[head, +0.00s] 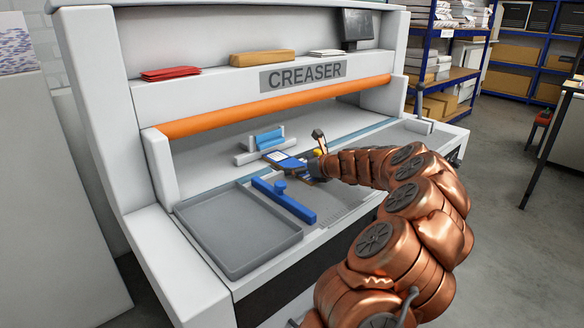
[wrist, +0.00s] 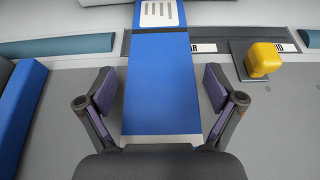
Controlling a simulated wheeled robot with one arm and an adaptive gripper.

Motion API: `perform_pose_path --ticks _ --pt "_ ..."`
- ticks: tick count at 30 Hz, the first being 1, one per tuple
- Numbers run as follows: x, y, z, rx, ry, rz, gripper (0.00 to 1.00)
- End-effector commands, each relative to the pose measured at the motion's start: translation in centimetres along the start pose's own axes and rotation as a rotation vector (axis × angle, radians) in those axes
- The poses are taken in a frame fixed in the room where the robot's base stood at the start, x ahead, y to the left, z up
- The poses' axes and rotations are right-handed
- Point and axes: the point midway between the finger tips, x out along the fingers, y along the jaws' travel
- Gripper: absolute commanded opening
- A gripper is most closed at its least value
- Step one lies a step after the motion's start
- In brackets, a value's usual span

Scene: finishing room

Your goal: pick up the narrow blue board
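A narrow blue board (wrist: 160,85) with a white printed label at its far end lies in the middle of the wrist view. In the head view the board (head: 284,160) is on the creaser bed, partly hidden by my arm's end. My gripper (wrist: 160,92) is open, with one finger on each side of the board. A gap shows between each finger and the board's edges. The board's near end reaches close to my palm. In the head view my gripper (head: 312,169) is small and its fingers are hard to make out.
A blue bar with a knob (head: 285,200) lies left of my gripper; it also shows in the wrist view (wrist: 20,115). A yellow knob (wrist: 264,58) stands to the right. A grey tray (head: 238,230) sits front left. A light-blue piece (head: 268,138) rests in a grey holder behind.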

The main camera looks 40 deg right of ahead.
Motion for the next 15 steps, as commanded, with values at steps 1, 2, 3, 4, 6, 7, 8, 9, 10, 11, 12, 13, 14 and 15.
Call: perform_pose_path --ticks 1,2,3,4,6,7,8,9,10,11,12,13,14,15 --pt "-0.01 -0.01 0.0 0.0 0.0 0.0 0.82" --pt "-0.01 -0.02 0.0 0.0 0.0 0.0 0.79" --pt "-0.02 -0.02 0.0 0.0 0.0 0.0 0.75" --pt "-0.02 -0.02 0.0 0.0 0.0 0.0 0.72" --pt "-0.02 -0.02 0.0 0.0 0.0 0.0 0.65" --pt "-0.02 -0.02 0.0 0.0 0.0 0.0 0.61" --pt "-0.02 -0.03 0.0 0.0 0.0 -0.001 0.58" --pt "-0.02 -0.02 0.0 0.0 0.0 -0.001 0.54" --pt "-0.02 -0.03 0.0 0.0 0.0 -0.001 0.51" --pt "-0.02 -0.03 0.0 0.0 0.0 -0.001 0.48" --pt "-0.03 -0.03 0.01 0.0 0.0 -0.001 0.44" --pt "-0.03 -0.03 0.01 0.0 0.0 -0.001 0.41" --pt "-0.03 -0.03 0.01 0.0 0.0 -0.001 0.38" --pt "-0.03 -0.03 0.01 0.0 0.0 -0.001 0.33"
